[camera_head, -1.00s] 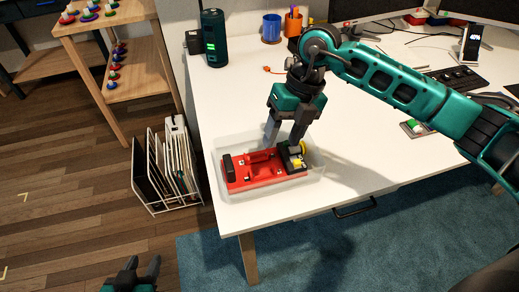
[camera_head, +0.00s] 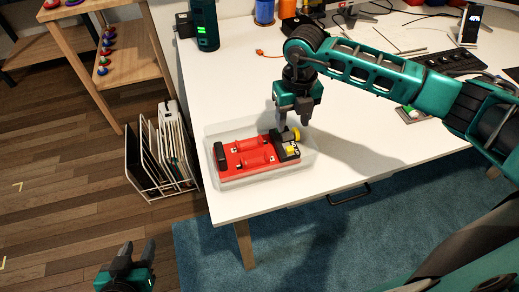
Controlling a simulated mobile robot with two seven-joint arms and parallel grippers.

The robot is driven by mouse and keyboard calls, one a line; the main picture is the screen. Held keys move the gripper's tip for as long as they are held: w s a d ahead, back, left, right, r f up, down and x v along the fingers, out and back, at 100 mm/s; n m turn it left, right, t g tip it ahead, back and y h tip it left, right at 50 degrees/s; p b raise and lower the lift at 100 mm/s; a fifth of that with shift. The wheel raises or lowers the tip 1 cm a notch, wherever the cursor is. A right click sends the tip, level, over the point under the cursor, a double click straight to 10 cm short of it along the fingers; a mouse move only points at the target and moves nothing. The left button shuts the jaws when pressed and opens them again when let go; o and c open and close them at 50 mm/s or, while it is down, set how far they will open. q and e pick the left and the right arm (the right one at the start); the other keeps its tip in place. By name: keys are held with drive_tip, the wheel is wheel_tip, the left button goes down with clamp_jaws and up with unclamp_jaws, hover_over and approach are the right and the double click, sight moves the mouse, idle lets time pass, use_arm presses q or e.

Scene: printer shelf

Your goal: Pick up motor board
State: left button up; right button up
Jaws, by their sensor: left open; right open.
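The motor board is a red board (camera_head: 244,156) with two raised red bars and a black end block on its left. A black part with yellow pieces (camera_head: 286,147) is at its right end. It lies in a clear shallow tray (camera_head: 262,178) at the desk's near left corner. My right gripper (camera_head: 293,122) is open with its fingers pointing down, by the far right end of the board. Whether a finger touches the board cannot be told. My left gripper (camera_head: 137,250) is open and empty, low over the floor, well away from the desk.
The white desk (camera_head: 235,95) is clear behind the tray. A dark green device (camera_head: 204,25), a blue cup (camera_head: 264,12) and an orange-tipped cable (camera_head: 268,54) are farther back. A wire rack (camera_head: 160,155) stands on the floor left of the desk, near a wooden shelf (camera_head: 118,75).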

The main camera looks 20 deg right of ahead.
sight(291, 135)
wheel_tip(291, 135, down, 4)
drive_tip(key=shift+f, duration=0.2)
drive_tip(key=shift+c, duration=0.3)
clamp_jaws()
drive_tip(key=shift+r, duration=0.1)
